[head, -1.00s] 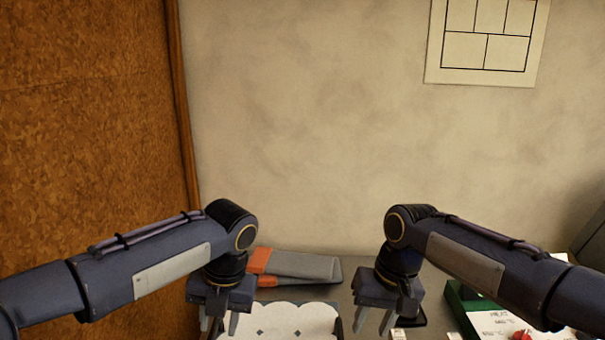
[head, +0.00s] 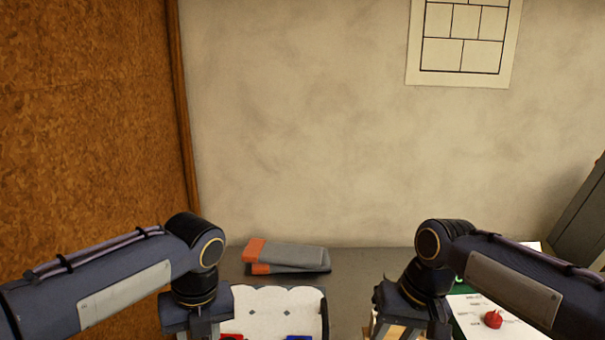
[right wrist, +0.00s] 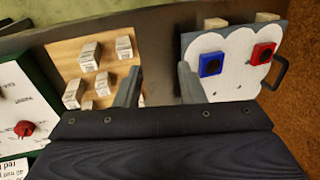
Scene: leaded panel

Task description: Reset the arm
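My left gripper (head: 197,328) hangs at the left end of the white scalloped panel (head: 270,305) in the head view; its fingertips are cut off by the bottom edge. My right gripper (right wrist: 158,86) is open and empty in the right wrist view, its two fingers well apart. It is above the gap between a light wooden board (right wrist: 70,56) with several small labelled blocks and the scalloped panel. In the head view the right gripper's fingertips are also out of sight.
A blue piece (right wrist: 211,64) and a red piece (right wrist: 263,53) lie on the panel. A red knob-like object (head: 493,319) sits on a white sheet at right. Grey and orange tools (head: 287,257) lie by the back wall. A brown partition (head: 90,110) stands left.

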